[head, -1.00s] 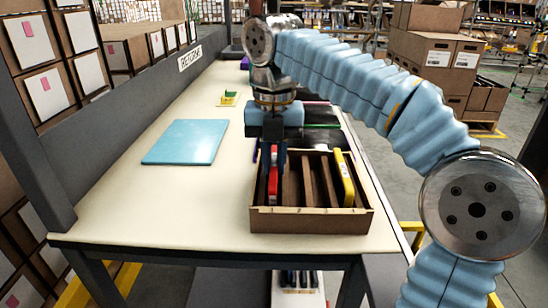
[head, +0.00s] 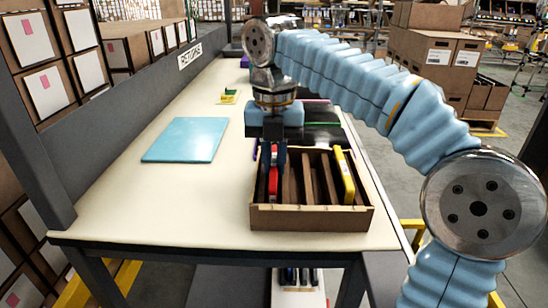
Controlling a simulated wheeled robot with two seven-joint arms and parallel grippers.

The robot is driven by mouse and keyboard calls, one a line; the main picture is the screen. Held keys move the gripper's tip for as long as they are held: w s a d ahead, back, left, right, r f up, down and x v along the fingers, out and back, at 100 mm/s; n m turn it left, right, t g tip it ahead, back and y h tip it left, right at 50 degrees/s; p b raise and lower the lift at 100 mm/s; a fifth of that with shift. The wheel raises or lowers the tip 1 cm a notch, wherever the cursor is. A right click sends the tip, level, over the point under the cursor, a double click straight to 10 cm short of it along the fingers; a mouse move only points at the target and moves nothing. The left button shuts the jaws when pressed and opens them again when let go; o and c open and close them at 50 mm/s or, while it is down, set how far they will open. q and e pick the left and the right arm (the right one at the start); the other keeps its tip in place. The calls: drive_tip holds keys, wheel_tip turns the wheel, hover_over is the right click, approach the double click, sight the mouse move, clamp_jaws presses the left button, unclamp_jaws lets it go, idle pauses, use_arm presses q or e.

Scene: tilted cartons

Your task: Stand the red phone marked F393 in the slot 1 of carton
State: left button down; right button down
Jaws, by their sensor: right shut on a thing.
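The brown carton (head: 310,217) stands near the front right of the table, with dividers making several narrow slots. The red phone (head: 273,181) is upright in the leftmost slot area of the carton. Its marking cannot be read from here. My right gripper (head: 272,165) points down over the left side of the carton and is shut on the red phone. The fingers cover the phone's upper part. A yellow phone-like item (head: 345,176) stands in the carton's rightmost slot. My left gripper is not in view.
A blue mat (head: 186,139) lies on the table (head: 150,200) left of the carton. A small green and yellow item (head: 229,97) is farther back. Dark items lie behind the carton, partly hidden by my gripper. The table's front left is clear.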

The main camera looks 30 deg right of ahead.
drive_tip(key=c, duration=1)
unclamp_jaws()
drive_tip(key=shift+c, duration=0.2)
drive_tip(key=shift+r, duration=0.15)
wheel_tip(320, 180, up, 6)
drive_tip(key=shift+r+p, duration=0.2)
drive_tip(key=shift+p, duration=1)
drive_tip(key=shift+r, duration=0.45)
